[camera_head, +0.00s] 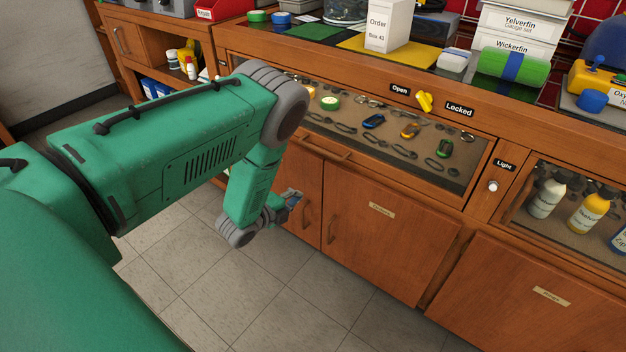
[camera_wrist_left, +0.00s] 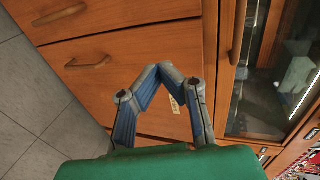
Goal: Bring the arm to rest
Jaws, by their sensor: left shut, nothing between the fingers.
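My left arm is green with grey joints and reaches in from the left in the head view. Its gripper (camera_head: 295,197) hangs low in front of the wooden cabinet doors (camera_head: 384,233), above the tiled floor. In the left wrist view, the two blue-and-grey fingers of the gripper (camera_wrist_left: 158,72) meet at their tips with nothing between them. Behind them are wooden drawer fronts (camera_wrist_left: 120,62) with handles. I cannot tell the exact gap between the fingers and the wood. My right gripper is in neither view.
The bench holds a white order box (camera_head: 389,25), a green roll (camera_head: 508,66) and a yellow key-like knob (camera_head: 424,101) between "Open" and "Locked" labels. A glass-topped display (camera_head: 440,176) with small clips lies below. The tiled floor (camera_head: 290,300) below the gripper is clear.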

